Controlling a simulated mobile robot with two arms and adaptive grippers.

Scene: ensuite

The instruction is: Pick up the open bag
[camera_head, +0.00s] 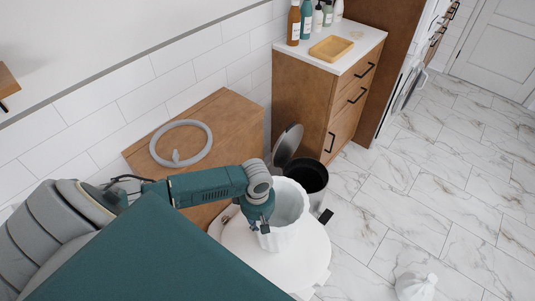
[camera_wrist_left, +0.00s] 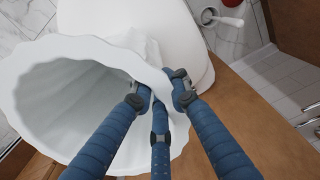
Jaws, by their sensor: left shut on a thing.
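The open bag (camera_head: 291,207) is white with a wavy rim and a wide mouth facing up. It is over the round white toilet lid in the head view; I cannot tell whether it touches the lid. My left gripper (camera_head: 264,224) is at the bag's near left side, shut on its rim. In the left wrist view, the blue fingers (camera_wrist_left: 160,100) pinch the rim of the bag (camera_wrist_left: 80,68), whose mouth opens to the left. My right gripper is in neither view.
The white toilet (camera_head: 305,262) is below the bag. A black bin (camera_head: 315,181) with its lid raised stands just behind. A wooden box surface (camera_head: 225,115) bears a grey hose. A wooden cabinet (camera_head: 300,105) stands behind. A tied white bag (camera_head: 415,288) lies on the open marble floor.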

